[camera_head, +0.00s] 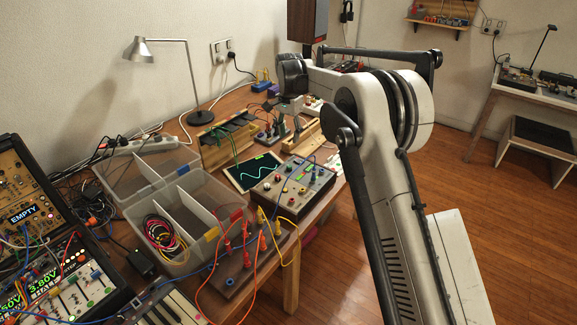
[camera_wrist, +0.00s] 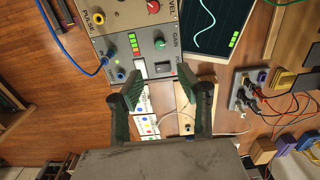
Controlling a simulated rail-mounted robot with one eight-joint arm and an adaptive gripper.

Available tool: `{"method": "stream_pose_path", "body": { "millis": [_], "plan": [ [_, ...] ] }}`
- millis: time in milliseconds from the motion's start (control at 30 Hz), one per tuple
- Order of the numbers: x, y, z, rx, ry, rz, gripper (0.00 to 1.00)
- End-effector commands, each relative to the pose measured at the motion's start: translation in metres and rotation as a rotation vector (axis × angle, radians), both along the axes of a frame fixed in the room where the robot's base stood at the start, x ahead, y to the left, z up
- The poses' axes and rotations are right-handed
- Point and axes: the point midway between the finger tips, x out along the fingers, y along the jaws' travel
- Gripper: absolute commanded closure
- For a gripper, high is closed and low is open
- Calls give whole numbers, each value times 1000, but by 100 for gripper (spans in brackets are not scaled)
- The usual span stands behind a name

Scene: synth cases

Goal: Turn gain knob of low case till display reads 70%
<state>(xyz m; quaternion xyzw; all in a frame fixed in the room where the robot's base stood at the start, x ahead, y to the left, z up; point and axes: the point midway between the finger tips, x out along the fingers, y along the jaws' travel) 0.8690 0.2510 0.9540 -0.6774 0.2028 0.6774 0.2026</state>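The low case (camera_wrist: 125,30) is a grey panel with knobs and sockets at the top of the wrist view. It also shows in the head view (camera_head: 291,186), on the bench beside a dark screen. Its green knob (camera_wrist: 160,43) sits beside the label GAIN. A display with green bars (camera_wrist: 134,42) is left of the knob; I cannot read a percentage on it. My gripper (camera_wrist: 160,93) is open and empty, its two dark fingers spread apart in the picture just below the panel's edge. The knob shows above the gap between them, apart from both.
A screen with a wave trace (camera_wrist: 212,25) lies right of the case. A blue cable (camera_wrist: 75,62) loops at its left. A small clip box with leads (camera_wrist: 250,90) and a wooden holder (camera_wrist: 186,122) stand nearby. A clear divided bin (camera_head: 200,215) is on the bench.

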Motion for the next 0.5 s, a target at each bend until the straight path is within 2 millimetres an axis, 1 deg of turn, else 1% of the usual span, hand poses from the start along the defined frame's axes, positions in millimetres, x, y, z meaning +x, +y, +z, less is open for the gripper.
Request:
{"method": "stream_pose_path", "body": {
  "millis": [167,267,500],
  "plan": [
    [0,0,-17,0,0,-1,64],
    [0,0,-34,0,0,-1,64],
    [0,0,-79,0,0,-1,64]
  ]
}}
